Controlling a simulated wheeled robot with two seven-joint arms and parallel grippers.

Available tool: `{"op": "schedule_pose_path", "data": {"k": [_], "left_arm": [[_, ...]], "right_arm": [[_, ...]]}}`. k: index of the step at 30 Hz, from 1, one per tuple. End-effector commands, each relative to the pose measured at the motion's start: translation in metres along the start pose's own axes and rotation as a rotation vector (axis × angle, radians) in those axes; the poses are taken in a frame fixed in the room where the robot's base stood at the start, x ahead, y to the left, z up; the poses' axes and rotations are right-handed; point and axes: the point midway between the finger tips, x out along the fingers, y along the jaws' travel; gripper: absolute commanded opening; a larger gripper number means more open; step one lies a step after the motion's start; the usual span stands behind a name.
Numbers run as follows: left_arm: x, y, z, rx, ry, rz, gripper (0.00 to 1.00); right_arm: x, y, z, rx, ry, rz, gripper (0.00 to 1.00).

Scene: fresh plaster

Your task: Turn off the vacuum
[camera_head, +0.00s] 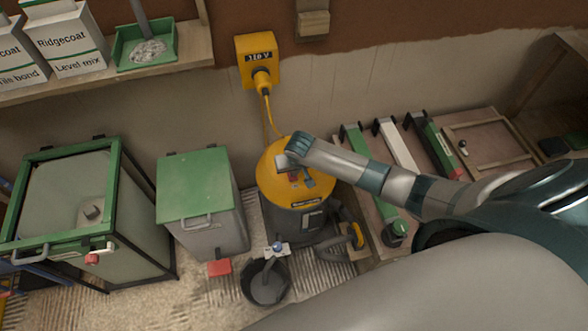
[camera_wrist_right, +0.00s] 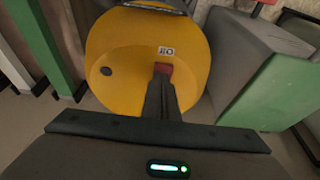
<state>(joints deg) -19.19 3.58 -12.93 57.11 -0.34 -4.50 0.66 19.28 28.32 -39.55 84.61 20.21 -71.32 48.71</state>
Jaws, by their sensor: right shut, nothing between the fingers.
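The vacuum (camera_head: 297,215) is a round machine with a yellow top and a dark body, standing on the floor against the wall. Its yellow lid (camera_wrist_right: 125,60) fills the middle of the right wrist view. My left gripper is not in view.
A yellow 110 V box (camera_head: 257,60) on the wall feeds a yellow cable to the vacuum. A grey bin with a green lid (camera_head: 195,190) stands left of it, and a black bucket (camera_head: 266,284) stands in front. Green and white long tools (camera_head: 400,146) lean at right.

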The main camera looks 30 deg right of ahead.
Motion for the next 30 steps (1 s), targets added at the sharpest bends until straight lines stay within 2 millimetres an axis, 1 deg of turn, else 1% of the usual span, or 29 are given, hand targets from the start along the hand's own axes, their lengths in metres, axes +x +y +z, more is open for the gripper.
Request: {"op": "schedule_pose_path", "data": {"k": [12, 26, 30], "left_arm": [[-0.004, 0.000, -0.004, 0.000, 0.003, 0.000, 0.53], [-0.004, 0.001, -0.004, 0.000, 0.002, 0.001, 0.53], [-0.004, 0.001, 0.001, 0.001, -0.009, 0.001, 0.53]], "right_arm": [[-0.002, 0.000, -0.014, 0.001, 0.000, -0.001, 0.00], [-0.002, 0.000, -0.014, 0.000, 0.000, 0.000, 0.00], [-0.001, 0.000, -0.014, 0.000, 0.000, 0.000, 0.00]]}}
